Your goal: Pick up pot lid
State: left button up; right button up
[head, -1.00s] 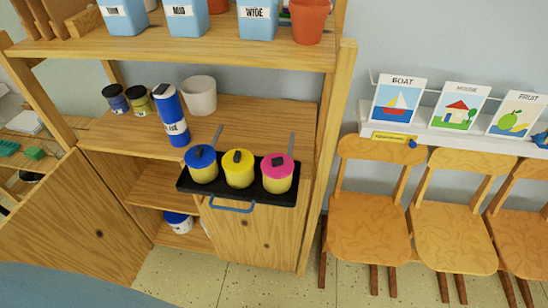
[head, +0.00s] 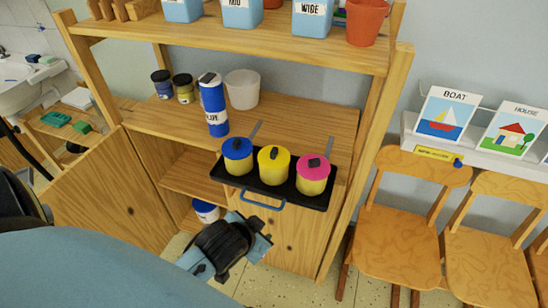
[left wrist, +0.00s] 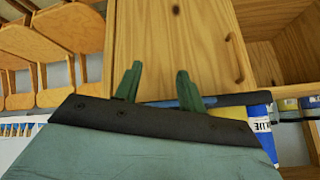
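Three small pots stand on a black tray (head: 258,188) on the cabinet shelf. Their lids, each with a dark knob, are blue (head: 236,148), yellow (head: 272,155) and pink (head: 312,165). All three lids sit on their pots. My left gripper (head: 257,240) is below and in front of the tray in the head view, apart from the lids. In the left wrist view my left gripper (left wrist: 157,84) has its fingers spread with nothing between them. Its palm hides most of the tray there. My right gripper is in neither view.
A blue bottle (head: 213,108), a white cup (head: 242,90) and two small jars stand behind the pots. A shelf with blue containers (head: 242,13) and an orange pot (head: 367,22) overhangs them. Chairs (head: 400,220) stand at the right. The cabinet door (head: 105,200) is at the left.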

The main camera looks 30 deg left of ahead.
pick_arm(q)
jog(key=w+d+r+m+t+h, duration=0.1)
jog(key=w+r+t, duration=0.3)
jog(key=r, duration=0.5)
jog(key=w+d+r+m+t, duration=0.1)
jog(key=w+r+m+t, duration=0.2)
jog(key=r, duration=0.7)
jog(key=w+d+r+t+h, duration=0.1)
jog(key=w+r+t, duration=0.4)
jog(key=r, duration=0.4)
jog(key=s+d+r+m+t+h, duration=0.25)
jog(key=d+r+m+h, duration=0.35)
jog(key=r+m+h, duration=0.3)
jog(key=s+d+m+g+h, duration=0.4)
jog(key=d+m+g+h, duration=0.2)
jog(key=m+g+h, duration=0.5)
jog(key=m+g+y, duration=0.7)
jog(key=y, duration=1.5)
send_near(273, 153)
jog(key=x, duration=0.2)
jog(key=shift+a+f+b, duration=0.25)
jog(key=shift+f+b, duration=0.05)
jog(key=shift+f, duration=0.05)
jog(key=shift+x, duration=3.05)
jog(key=shift+w+d, duration=0.15)
